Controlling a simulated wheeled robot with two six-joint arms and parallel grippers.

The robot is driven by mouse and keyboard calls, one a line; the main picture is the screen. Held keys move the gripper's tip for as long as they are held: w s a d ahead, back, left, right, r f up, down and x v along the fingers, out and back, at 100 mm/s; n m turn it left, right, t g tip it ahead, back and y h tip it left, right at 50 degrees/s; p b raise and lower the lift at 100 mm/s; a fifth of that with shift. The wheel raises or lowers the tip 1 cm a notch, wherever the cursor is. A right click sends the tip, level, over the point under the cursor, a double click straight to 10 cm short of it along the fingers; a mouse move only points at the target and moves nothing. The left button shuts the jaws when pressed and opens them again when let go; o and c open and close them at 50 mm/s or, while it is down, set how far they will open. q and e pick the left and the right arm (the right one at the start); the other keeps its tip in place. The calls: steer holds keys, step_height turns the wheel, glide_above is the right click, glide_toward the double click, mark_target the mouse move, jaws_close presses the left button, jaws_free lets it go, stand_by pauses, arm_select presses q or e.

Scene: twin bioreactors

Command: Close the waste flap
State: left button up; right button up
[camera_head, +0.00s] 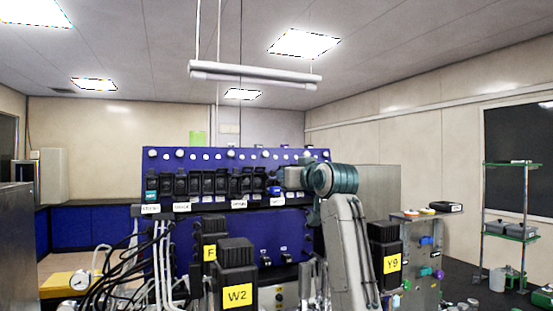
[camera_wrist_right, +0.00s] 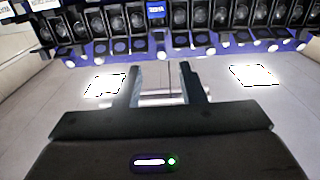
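No part that I can surely name as the waste flap stands out. A row of small dark units (camera_head: 208,184) runs along the blue panel (camera_head: 290,221) in the head view. They also show along the top of the right wrist view (camera_wrist_right: 203,14), with one blue-faced unit (camera_wrist_right: 157,10) among them. My right gripper (camera_wrist_right: 162,75) is open in the right wrist view. Its two fingers stand apart with nothing between them, below the row. In the head view my right arm reaches up to the row's right end, and its gripper is hard to make out. My left gripper is out of view.
Black boxes labelled W2 (camera_head: 236,272) and Y9 (camera_head: 386,254) stand in front, either side of my arm. Black cables (camera_head: 112,278) hang at the lower left. A shelf rack (camera_head: 510,230) stands at the far right.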

mark_target(273, 175)
steer(key=p+x, duration=0.6)
steer(key=x, duration=0.3)
steer(key=shift+w, duration=0.2)
steer(key=shift+w+a+f+p, duration=0.1)
steer(key=shift+w+a+p, duration=0.05)
steer(key=shift+w+p, duration=0.15)
steer(key=shift+w+a+f+p, duration=0.1)
steer(key=shift+w+a+p, duration=0.05)
steer(key=shift+w, duration=0.25)
steer(key=c, duration=0.7)
steer(key=shift+o, duration=0.2)
steer(key=f+t+b, duration=0.1)
steer(key=b, duration=0.2)
steer(key=f+t+y+b, duration=0.1)
steer(key=t+b, duration=0.1)
steer(key=b, duration=0.2)
steer(key=shift+w+r+t+b, duration=0.1)
steer(key=shift+r+t+b, duration=0.05)
steer(key=shift+t+b, duration=0.25)
steer(key=o, duration=0.7)
steer(key=shift+c, duration=0.2)
